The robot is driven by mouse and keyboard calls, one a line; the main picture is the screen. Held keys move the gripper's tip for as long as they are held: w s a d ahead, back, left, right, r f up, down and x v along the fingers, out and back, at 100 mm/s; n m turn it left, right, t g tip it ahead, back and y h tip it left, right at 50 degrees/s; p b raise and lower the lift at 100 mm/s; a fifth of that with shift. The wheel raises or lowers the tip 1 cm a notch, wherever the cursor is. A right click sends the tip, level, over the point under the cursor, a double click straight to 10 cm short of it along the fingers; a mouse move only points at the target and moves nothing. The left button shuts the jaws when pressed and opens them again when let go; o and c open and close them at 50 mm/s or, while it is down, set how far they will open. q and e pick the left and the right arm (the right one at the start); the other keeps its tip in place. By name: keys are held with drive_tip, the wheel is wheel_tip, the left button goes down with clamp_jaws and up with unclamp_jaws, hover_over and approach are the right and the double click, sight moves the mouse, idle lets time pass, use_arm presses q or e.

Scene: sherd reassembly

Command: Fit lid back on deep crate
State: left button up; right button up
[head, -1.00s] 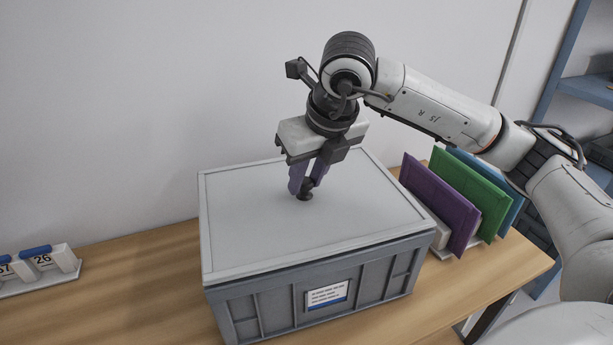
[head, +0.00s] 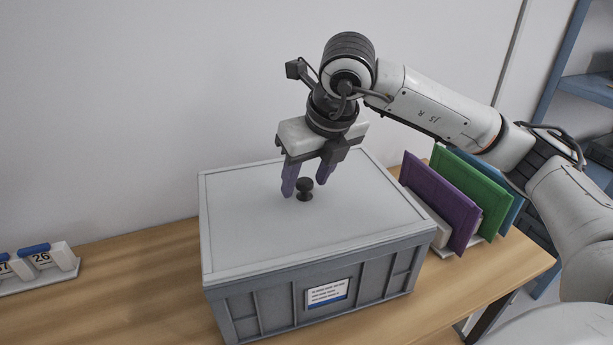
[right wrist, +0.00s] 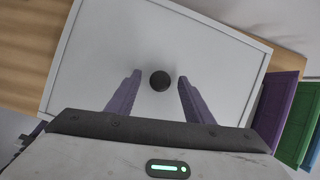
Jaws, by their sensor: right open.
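The grey deep crate (head: 262,313) stands on the wooden table, with a label on its front. The light grey lid (head: 243,221) lies on top of the crate and covers its opening; along the visible edges it looks level. A black knob (head: 304,188) stands up from the lid's middle. My right gripper (head: 305,190) is open, its purple fingers pointing down on either side of the knob and apart from it. In the right wrist view the knob (right wrist: 160,81) shows between the two spread fingers, with lid (right wrist: 150,35) all around. My left gripper is not in view.
Purple (head: 438,200), green (head: 470,194) and blue panels stand upright in a rack to the right of the crate. A calendar-like block set (head: 42,262) sits at the left of the table. A blue shelf (head: 560,85) is at the far right. The wall is close behind.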

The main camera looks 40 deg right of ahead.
drive_tip(key=shift+v, duration=1)
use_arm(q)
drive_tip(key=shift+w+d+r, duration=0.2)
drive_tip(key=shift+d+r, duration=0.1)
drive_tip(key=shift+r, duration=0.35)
use_arm(e)
drive_tip(key=v, duration=0.8)
drive_tip(key=shift+r, duration=0.2)
drive_tip(key=shift+s, duration=0.1)
